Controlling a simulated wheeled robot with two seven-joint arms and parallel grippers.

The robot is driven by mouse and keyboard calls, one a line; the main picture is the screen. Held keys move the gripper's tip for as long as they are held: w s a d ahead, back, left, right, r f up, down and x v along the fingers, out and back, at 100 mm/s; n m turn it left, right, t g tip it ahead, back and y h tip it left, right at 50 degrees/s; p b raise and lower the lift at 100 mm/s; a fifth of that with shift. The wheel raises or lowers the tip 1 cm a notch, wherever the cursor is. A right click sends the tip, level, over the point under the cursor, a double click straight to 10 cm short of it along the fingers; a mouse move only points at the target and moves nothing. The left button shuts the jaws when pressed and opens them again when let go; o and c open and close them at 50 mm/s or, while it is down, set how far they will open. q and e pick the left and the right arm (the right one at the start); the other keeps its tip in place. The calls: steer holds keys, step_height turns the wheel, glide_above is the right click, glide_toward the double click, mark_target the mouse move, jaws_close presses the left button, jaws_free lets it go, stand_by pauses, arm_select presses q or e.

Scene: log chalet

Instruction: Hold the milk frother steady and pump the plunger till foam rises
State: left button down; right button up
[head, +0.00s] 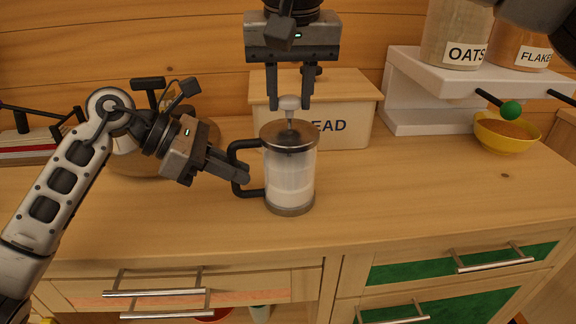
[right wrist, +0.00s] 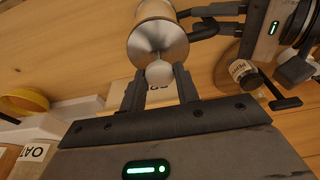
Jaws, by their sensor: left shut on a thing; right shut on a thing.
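The milk frother (head: 290,178) is a clear glass cylinder with a metal lid and base and a black side handle (head: 240,170). It stands upright on the wooden counter with white milk in its lower part. My left gripper (head: 242,178) is shut on the handle from the left. My right gripper (head: 289,106) comes down from above and is shut on the pale plunger knob (head: 289,102), a little above the lid. The right wrist view shows the knob (right wrist: 158,74) between the fingers and the metal lid (right wrist: 158,42) beyond it.
A wooden bread box (head: 345,115) stands close behind the frother. A white shelf (head: 420,100) with jars of oats and flakes and a yellow bowl (head: 508,138) are at the right. The counter (head: 400,190) right of the frother is clear. Drawers with metal handles are below.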

steer(key=shift+d+r, duration=0.1)
steer(key=shift+r, duration=2.5)
steer(key=shift+f, duration=0.1)
steer(key=shift+f, duration=2.65)
steer(key=o, duration=0.9)
steer(key=shift+f, duration=0.1)
steer(key=shift+s+r, duration=0.2)
steer(key=shift+r, duration=0.95)
steer(key=shift+s+r, duration=0.25)
steer(key=shift+r, duration=0.95)
steer(key=shift+s+r, duration=0.2)
steer(key=shift+r, duration=0.95)
